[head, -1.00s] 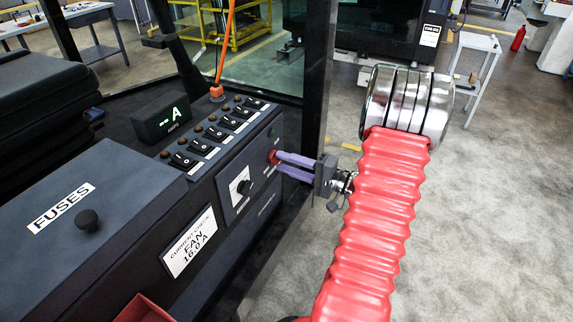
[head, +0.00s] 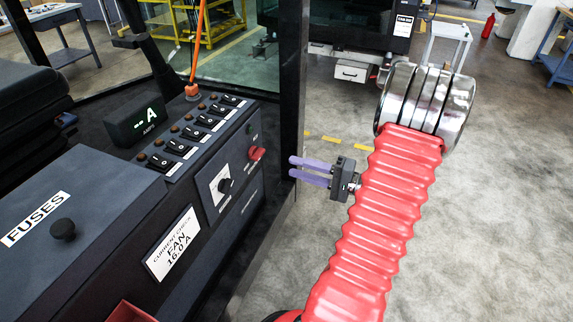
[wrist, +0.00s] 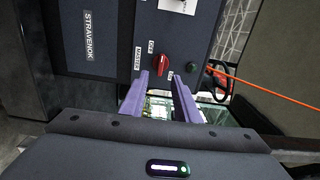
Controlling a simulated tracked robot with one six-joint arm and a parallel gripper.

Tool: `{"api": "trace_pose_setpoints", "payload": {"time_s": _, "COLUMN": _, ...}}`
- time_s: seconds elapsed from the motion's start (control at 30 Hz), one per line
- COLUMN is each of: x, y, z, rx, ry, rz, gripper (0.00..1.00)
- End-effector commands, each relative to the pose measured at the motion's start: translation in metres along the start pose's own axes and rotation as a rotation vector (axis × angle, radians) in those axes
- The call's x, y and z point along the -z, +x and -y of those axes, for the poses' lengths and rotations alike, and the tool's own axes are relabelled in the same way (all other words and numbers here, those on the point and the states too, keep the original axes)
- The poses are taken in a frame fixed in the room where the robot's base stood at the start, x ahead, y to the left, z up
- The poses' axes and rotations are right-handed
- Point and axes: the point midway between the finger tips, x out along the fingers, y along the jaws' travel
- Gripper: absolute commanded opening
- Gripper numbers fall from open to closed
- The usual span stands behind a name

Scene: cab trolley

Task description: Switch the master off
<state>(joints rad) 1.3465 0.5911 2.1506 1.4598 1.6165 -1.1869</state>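The red master switch (head: 257,153) is a knob on the side face of the dark console. In the wrist view the red knob (wrist: 162,64) is elongated roughly up and down, with MASTER, OFF and ON labels around it. I cannot tell for sure which label it points to. My gripper (head: 292,167) is open, its two purple fingers apart and empty, in the air to the right of the knob. In the wrist view my gripper (wrist: 161,77) has its fingertips on either side of the knob's line, not touching it.
A black rotary selector (head: 226,186) sits below left of the master switch. Several rocker switches (head: 184,138) and an ammeter display (head: 136,120) are on top. A dark cab post (head: 293,85) rises beside the console. The floor right of my arm is open.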

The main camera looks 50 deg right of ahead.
Motion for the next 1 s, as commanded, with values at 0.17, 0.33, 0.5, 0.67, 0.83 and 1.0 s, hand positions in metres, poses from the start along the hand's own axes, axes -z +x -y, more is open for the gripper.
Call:
{"api": "trace_pose_setpoints", "payload": {"time_s": 0.17, "x": 0.001, "y": -0.024, "z": -0.001, "rx": -0.001, "ry": 0.000, "rz": -0.002, "gripper": 0.29}}
{"api": "trace_pose_setpoints", "payload": {"time_s": 0.33, "x": 0.000, "y": -0.034, "z": -0.001, "rx": -0.001, "ry": 0.000, "rz": -0.001, "gripper": 0.29}}
{"api": "trace_pose_setpoints", "payload": {"time_s": 0.5, "x": -0.001, "y": -0.035, "z": -0.001, "rx": -0.001, "ry": 0.001, "rz": 0.001, "gripper": 0.29}}
{"api": "trace_pose_setpoints", "payload": {"time_s": 0.67, "x": -0.001, "y": -0.035, "z": -0.001, "rx": -0.001, "ry": 0.001, "rz": 0.001, "gripper": 0.29}}
{"api": "trace_pose_setpoints", "payload": {"time_s": 0.83, "x": -0.001, "y": -0.035, "z": -0.001, "rx": -0.001, "ry": 0.001, "rz": 0.001, "gripper": 0.29}}
{"api": "trace_pose_setpoints", "payload": {"time_s": 1.0, "x": 0.000, "y": -0.035, "z": -0.001, "rx": -0.001, "ry": 0.003, "rz": 0.000, "gripper": 0.29}}
